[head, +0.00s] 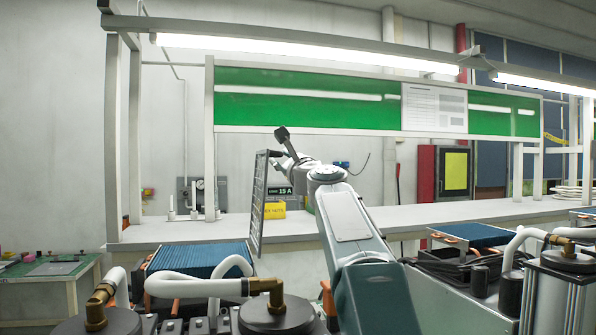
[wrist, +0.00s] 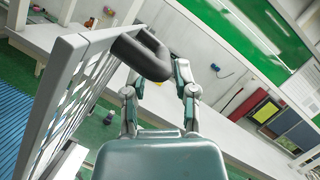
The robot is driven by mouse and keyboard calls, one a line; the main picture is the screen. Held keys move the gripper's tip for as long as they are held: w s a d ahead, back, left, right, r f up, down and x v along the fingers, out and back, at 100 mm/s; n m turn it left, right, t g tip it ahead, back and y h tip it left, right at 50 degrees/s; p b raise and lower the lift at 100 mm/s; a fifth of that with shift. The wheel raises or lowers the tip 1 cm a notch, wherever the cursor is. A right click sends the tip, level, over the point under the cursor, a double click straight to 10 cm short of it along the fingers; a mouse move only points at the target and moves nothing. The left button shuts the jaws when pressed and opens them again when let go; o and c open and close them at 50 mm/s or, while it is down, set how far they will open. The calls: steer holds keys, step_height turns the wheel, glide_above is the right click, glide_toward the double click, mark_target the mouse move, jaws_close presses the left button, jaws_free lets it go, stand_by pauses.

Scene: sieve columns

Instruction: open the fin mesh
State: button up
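The fin mesh, a grey framed grid panel (head: 258,205), stands nearly upright above a blue ribbed block (head: 200,258) in the head view. In the wrist view the mesh (wrist: 68,95) fills the left side, with the blue ribs (wrist: 12,118) beyond it. A thick dark U-shaped handle (wrist: 143,57) sticks out from its frame. My gripper (wrist: 158,85) has its two fingers apart, with the handle just in front of and partly across the gap. Contact between fingers and handle cannot be told. In the head view my gripper (head: 284,158) is beside the mesh's top.
A long pale bench (head: 420,215) runs behind the mesh, with a yellow box (head: 275,210) on it. White hoses with brass fittings (head: 100,300) stand in front. Another blue ribbed block (head: 470,234) is at the right. A green table (head: 50,270) is at far left.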

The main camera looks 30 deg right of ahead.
steer(key=v, duration=0.9)
steer(key=shift+s+f, duration=0.1)
steer(key=shift+s, duration=0.05)
stand_by(0.4)
